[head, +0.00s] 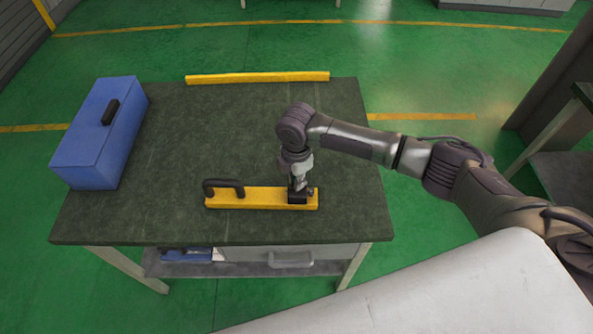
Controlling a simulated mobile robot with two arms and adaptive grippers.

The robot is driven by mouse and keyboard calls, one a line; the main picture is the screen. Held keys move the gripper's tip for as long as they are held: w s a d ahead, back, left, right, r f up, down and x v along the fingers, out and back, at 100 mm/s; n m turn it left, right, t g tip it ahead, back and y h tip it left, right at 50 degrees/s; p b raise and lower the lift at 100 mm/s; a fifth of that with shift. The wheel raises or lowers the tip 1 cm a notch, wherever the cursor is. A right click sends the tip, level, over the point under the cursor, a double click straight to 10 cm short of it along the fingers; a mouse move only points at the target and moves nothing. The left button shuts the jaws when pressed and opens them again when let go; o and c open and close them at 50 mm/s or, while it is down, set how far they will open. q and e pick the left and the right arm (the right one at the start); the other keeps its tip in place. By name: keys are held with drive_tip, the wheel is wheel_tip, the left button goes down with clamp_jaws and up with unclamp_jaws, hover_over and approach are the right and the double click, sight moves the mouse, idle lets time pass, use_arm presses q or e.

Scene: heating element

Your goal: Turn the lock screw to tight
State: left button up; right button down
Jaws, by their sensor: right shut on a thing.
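A yellow bar (262,199) lies flat near the front right of the dark workbench, with a black handle (224,186) on its left end. A small black block (302,197) sits at the bar's right end. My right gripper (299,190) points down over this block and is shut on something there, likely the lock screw. The screw itself is hidden by the fingers and too small to make out. My left gripper is not in view.
The workbench (170,215) has a blue toolbox (98,140) at its left side and a yellow strip (257,77) along its back edge. The middle of the top is clear. A drawer and a lower shelf (205,268) are below.

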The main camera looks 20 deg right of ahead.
drive_tip(key=m+p, duration=0.3)
drive_tip(key=shift+r+m, duration=0.25)
drive_tip(key=shift+m, duration=0.05)
drive_tip(key=shift+f+m+p, duration=0.15)
drive_tip(key=shift+m+p, duration=1.1)
drive_tip(key=shift+m, duration=0.55)
drive_tip(key=c, duration=1.2)
unclamp_jaws()
drive_tip(key=shift+c, duration=0.2)
wheel_tip(320, 180, up, 12)
